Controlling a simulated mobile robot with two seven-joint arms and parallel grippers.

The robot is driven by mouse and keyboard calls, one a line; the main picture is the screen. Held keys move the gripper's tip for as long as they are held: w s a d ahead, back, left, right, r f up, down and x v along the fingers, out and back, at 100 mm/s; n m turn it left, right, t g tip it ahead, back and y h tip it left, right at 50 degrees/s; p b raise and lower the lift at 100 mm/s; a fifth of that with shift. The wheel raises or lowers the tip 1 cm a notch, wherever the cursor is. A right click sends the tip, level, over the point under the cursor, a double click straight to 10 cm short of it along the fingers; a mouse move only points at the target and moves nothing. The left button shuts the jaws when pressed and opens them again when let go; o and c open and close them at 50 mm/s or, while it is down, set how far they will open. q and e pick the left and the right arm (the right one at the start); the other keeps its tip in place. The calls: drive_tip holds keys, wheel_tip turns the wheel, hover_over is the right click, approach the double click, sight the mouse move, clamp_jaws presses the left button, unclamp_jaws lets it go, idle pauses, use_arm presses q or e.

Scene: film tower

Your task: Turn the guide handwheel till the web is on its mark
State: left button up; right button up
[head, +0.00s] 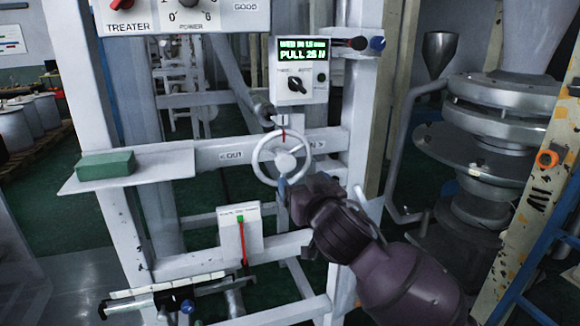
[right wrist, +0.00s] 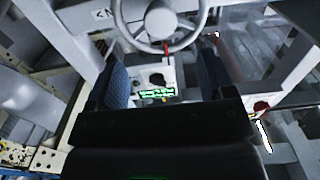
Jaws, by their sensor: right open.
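The guide handwheel (head: 286,161) is a white spoked wheel on the white cross beam, with OUT lettered at its left and partly hidden lettering at its right. A small red mark (head: 283,134) shows at its top. My right gripper (head: 287,188) is at the wheel's lower rim. In the right wrist view the wheel (right wrist: 160,20) shows at the top, beyond the open fingers (right wrist: 163,75), with nothing between them. I cannot tell if a finger touches the rim. The display (head: 302,50) has a WEB line, its number unclear, and PULL 25. My left gripper is out of view.
A green block (head: 105,164) lies on a shelf at the left. A small white box (head: 240,233) with a green and red strip is below the wheel. A panel with a black knob (head: 297,85) is above it. Steel machinery (head: 490,130) stands at the right.

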sight(287, 164)
drive_tip(key=x, duration=0.8)
drive_tip(key=shift+w, duration=0.15)
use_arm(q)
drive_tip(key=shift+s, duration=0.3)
use_arm(e)
drive_tip(key=shift+w+a, duration=0.2)
drive_tip(key=shift+w, duration=0.4)
